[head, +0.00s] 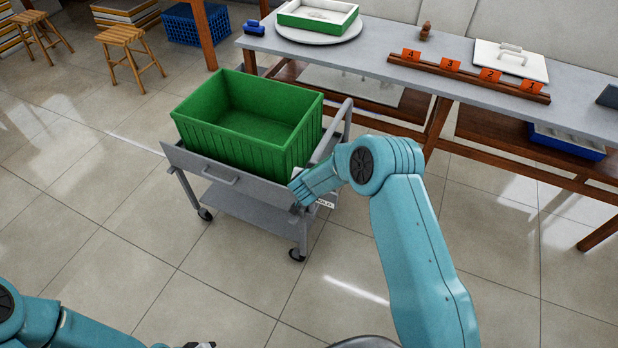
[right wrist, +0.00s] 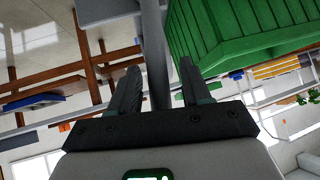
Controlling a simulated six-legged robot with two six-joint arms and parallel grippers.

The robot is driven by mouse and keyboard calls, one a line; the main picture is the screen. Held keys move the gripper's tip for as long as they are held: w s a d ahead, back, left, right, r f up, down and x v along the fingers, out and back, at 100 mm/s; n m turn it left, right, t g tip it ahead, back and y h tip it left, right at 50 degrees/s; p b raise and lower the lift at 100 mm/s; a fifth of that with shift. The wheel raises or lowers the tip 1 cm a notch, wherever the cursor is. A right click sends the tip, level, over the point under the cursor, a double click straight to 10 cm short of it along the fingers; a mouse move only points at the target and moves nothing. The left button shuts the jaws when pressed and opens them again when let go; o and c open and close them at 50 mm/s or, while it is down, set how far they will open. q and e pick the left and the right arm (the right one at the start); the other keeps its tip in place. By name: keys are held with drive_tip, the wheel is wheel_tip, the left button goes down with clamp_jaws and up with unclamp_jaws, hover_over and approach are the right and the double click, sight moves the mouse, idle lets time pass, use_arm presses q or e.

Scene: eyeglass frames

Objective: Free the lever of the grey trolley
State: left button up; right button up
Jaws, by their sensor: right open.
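The grey trolley (head: 240,209) stands on wheels on the tiled floor and carries an empty green crate (head: 247,117). My right gripper (head: 297,192) is at the trolley's near right corner, beside a small white label (head: 326,202). In the right wrist view its jaws (right wrist: 158,80) are open, with a grey bar (right wrist: 154,50) of the trolley passing between or just beyond them; I cannot tell which, nor whether it touches. I cannot tell whether this bar is the lever. My left gripper (head: 199,345) shows only as a fragment at the bottom edge.
A long grey table (head: 385,58) stands behind the trolley, with a white turntable (head: 318,27), a rack of orange numbered tags (head: 450,65) and a white lidded board (head: 510,60). Wooden stools (head: 124,37) and a blue crate (head: 195,25) are at back left. The floor in front is clear.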

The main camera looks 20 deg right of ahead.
drive_tip(key=b+v, duration=0.1)
drive_tip(key=v, duration=1.4)
drive_tip(key=shift+r, duration=0.2)
drive_tip(key=s+d+f+n+g+y, duration=0.1)
drive_tip(key=s+f+n+g+y, duration=0.15)
drive_tip(key=s+f, duration=0.7)
drive_tip(key=s+a+f+n+g+y, duration=0.2)
drive_tip(key=s+a+f+y, duration=0.1)
drive_tip(key=s+a, duration=0.3)
drive_tip(key=s+a+f+n+g+y, duration=0.2)
drive_tip(key=s+a, duration=0.4)
drive_tip(key=s, duration=0.5)
wheel_tip(320, 180, down, 2)
drive_tip(key=shift+f+g+y, duration=0.25)
drive_tip(key=shift+g+y, duration=0.4)
drive_tip(key=shift+g, duration=0.1)
